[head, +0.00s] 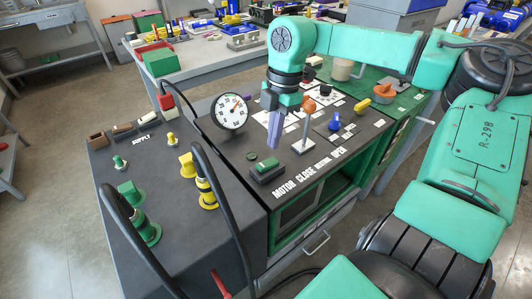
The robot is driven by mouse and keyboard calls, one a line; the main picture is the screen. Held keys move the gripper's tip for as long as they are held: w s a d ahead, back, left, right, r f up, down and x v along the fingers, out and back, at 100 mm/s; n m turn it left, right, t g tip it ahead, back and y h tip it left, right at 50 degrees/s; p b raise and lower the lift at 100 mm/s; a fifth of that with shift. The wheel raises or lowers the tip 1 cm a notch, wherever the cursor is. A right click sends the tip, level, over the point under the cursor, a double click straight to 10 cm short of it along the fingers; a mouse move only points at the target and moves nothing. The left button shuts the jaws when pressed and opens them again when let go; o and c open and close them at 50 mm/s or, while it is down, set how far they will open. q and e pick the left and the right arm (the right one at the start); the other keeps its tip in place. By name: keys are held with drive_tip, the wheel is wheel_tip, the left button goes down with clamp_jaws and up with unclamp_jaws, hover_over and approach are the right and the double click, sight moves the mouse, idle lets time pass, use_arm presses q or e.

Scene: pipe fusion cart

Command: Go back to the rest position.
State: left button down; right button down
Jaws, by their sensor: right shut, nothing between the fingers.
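My right arm comes in from the right in green and black. Its gripper (274,136) points down over the dark top of the pipe fusion cart (237,178). The fingers are together with nothing visible between them. The gripper hangs near the lever with the orange knob (309,106), to its left, and behind the green switch (266,166) marked motor. I cannot tell its exact height above the panel. My left gripper is not in the picture.
A round white gauge (229,111) stands left of the gripper. Black hoses with yellow and green fittings (146,229) rise from the cart's left side. A blue knob (335,122) and a yellow handle (362,105) lie right. Bare floor (50,200) is at the left.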

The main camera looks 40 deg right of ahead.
wheel_tip(320, 180, up, 2)
drive_tip(key=shift+r+p, duration=0.15)
drive_tip(key=shift+p, duration=0.4)
